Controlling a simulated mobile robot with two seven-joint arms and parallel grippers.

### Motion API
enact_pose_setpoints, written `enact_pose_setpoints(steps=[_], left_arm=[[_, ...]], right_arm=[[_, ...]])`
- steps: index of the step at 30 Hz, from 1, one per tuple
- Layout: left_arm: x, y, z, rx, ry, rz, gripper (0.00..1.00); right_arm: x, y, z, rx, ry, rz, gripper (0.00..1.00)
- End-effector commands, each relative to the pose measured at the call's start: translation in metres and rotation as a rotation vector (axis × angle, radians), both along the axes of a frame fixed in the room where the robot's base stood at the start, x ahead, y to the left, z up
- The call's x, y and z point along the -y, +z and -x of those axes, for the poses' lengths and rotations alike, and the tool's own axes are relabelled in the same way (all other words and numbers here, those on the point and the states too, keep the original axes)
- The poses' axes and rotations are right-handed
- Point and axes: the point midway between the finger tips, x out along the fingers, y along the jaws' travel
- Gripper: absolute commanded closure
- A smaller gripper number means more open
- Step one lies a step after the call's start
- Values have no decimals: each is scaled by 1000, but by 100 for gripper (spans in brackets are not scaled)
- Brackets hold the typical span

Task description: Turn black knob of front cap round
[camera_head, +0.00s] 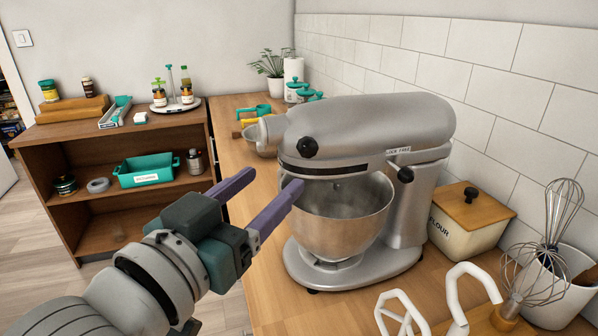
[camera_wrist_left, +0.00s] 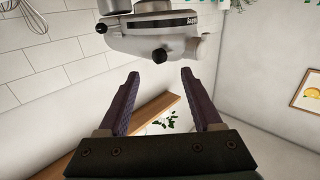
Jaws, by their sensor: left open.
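The stand mixer (camera_head: 365,125) is silver and stands on the wooden counter. A round black knob (camera_head: 307,147) sits on the side of its head, near the front end. A second black knob (camera_head: 405,174) is farther back, by a small label. My left gripper (camera_head: 270,184) is open and empty, its purple fingers pointing toward the mixer, below and left of the front knob. In the left wrist view, the front knob (camera_wrist_left: 159,55) appears just beyond and between the open fingertips (camera_wrist_left: 160,73), apart from both. The right gripper is not in view.
A steel bowl (camera_head: 342,217) hangs under the mixer head. A wooden shelf (camera_head: 120,180) stands at the left. Air around the gripper looks free.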

Motion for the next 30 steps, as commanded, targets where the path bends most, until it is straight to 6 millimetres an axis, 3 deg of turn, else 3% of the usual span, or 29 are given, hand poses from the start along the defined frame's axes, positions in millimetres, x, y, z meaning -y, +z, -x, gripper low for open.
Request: enact_pose_setpoints(steps=[5, 19, 30], left_arm=[[6, 1, -10, 21, -7, 9, 34], [39, -1, -75, 18, -7, 8, 34], [47, 1, -90, 17, -6, 8, 34]], right_arm=[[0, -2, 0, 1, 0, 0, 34], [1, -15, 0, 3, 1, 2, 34], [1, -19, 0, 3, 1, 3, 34]])
